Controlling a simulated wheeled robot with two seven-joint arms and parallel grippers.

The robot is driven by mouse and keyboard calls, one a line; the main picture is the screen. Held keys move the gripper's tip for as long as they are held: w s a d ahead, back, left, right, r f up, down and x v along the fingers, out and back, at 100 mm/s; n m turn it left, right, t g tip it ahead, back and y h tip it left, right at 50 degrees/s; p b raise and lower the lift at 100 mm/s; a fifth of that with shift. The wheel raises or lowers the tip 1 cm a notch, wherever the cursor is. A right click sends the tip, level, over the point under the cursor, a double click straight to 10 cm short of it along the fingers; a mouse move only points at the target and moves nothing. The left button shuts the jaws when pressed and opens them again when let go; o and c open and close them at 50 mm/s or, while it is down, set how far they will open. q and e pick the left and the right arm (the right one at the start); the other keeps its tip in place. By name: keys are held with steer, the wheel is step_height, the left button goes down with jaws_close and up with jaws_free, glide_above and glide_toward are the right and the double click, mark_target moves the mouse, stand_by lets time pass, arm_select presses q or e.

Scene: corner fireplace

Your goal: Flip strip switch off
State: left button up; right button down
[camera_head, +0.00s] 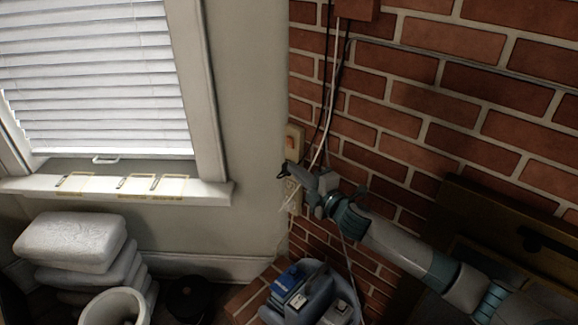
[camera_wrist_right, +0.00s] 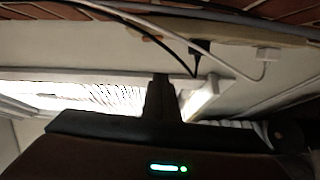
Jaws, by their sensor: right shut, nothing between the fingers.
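A beige power strip (camera_head: 295,137) is fixed upright at the corner where the grey wall meets the brick. Its orange-red switch (camera_head: 292,143) is near the top end. My right gripper (camera_head: 284,172) reaches in from the right, shut and empty, just below and left of the switch; I cannot tell whether it touches the strip. It covers part of the strip's middle. My left gripper is not in view.
Black and white cables (camera_head: 329,90) run down the brick past the strip. A grey-blue bin (camera_head: 318,300) with boxes stands below. Stacked white cushions (camera_head: 70,242) and a white pot (camera_head: 114,308) are at lower left, under a window sill (camera_head: 120,189).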

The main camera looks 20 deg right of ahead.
steer(key=shift+v, duration=1.75)
steer(key=shift+f, duration=0.1)
steer(key=s+f+m+g+h, duration=0.6)
steer(key=s+f+m, duration=0.7)
steer(key=s+f, duration=0.7)
steer(key=s+f+m+g, duration=0.2)
steer(key=s+m+g, duration=0.15)
steer(key=s, duration=0.95)
steer(key=s+f+m+g, duration=0.2)
steer(key=s+m+g, duration=0.15)
steer(key=s, duration=0.95)
steer(key=w+a+f+t, duration=0.1)
steer(key=a+f, duration=0.1)
steer(key=f, duration=1.5)
steer(key=w+a+f+n+t+y, duration=0.1)
steer(key=a+f, duration=0.1)
steer(key=f, duration=1.4)
steer(key=shift+f, duration=0.4)
steer(key=shift+s, duration=0.1)
